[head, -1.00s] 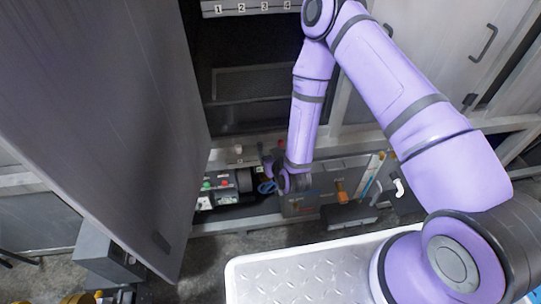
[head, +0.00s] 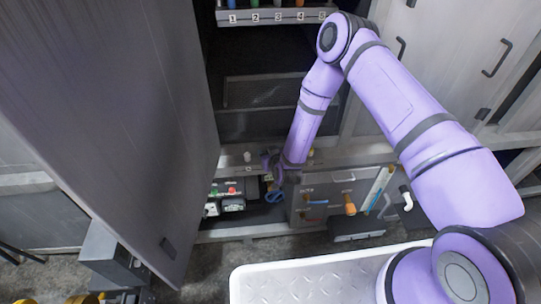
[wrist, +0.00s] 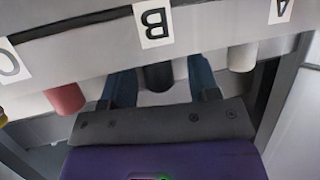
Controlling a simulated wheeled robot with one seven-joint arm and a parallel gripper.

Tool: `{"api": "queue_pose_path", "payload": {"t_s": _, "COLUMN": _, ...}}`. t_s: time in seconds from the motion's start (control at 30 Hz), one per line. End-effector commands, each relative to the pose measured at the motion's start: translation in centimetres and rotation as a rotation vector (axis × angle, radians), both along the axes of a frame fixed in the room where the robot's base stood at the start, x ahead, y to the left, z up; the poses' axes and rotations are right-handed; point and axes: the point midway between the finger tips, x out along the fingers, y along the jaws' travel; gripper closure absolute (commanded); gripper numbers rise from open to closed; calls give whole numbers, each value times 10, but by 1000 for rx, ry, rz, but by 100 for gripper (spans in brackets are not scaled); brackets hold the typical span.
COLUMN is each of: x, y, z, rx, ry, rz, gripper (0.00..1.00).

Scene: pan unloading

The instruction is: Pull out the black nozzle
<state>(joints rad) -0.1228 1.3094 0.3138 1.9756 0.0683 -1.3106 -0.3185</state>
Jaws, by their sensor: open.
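The black nozzle (wrist: 157,77) is a short dark cylinder under the grey ledge, below the label B in the wrist view. My gripper (wrist: 161,80) is open. Its two blue fingers stand on either side of the nozzle, with a gap visible on each side. The nozzle's lower end is near the dark gripper body; I cannot tell if they touch. In the head view my gripper (head: 273,196) is under the ledge at the cabinet opening, and I cannot make out the black nozzle there.
A red nozzle (wrist: 65,98) hangs left of the black one, and a white nozzle (wrist: 243,57) hangs to the right. A large grey door (head: 110,130) stands open at left. A numbered rack (head: 275,17) is above.

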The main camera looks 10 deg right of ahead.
Motion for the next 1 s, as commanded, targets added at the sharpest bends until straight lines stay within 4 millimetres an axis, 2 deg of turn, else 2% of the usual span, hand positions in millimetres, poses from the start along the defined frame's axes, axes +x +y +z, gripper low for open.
{"api": "queue_pose_path", "payload": {"t_s": 0.23, "x": 1, "y": 0, "z": 0, "rx": 0, "ry": 0, "rz": 0, "gripper": 44}}
{"api": "queue_pose_path", "payload": {"t_s": 0.27, "x": 0, "y": 0, "z": 0, "rx": 0, "ry": 0, "rz": 0, "gripper": 49}}
{"api": "queue_pose_path", "payload": {"t_s": 0.47, "x": 0, "y": 0, "z": 0, "rx": 0, "ry": 0, "rz": 0, "gripper": 95}}
{"api": "queue_pose_path", "payload": {"t_s": 0.5, "x": 0, "y": 0, "z": 0, "rx": 0, "ry": 0, "rz": 0, "gripper": 98}}
{"api": "queue_pose_path", "payload": {"t_s": 0.53, "x": 0, "y": 0, "z": 0, "rx": 0, "ry": 0, "rz": 0, "gripper": 77}}
{"api": "queue_pose_path", "payload": {"t_s": 0.63, "x": 0, "y": 0, "z": 0, "rx": 0, "ry": 0, "rz": 0, "gripper": 100}}
{"api": "queue_pose_path", "payload": {"t_s": 1.0, "x": 1, "y": 0, "z": 3, "rx": 0, "ry": -1, "rz": 0, "gripper": 100}}
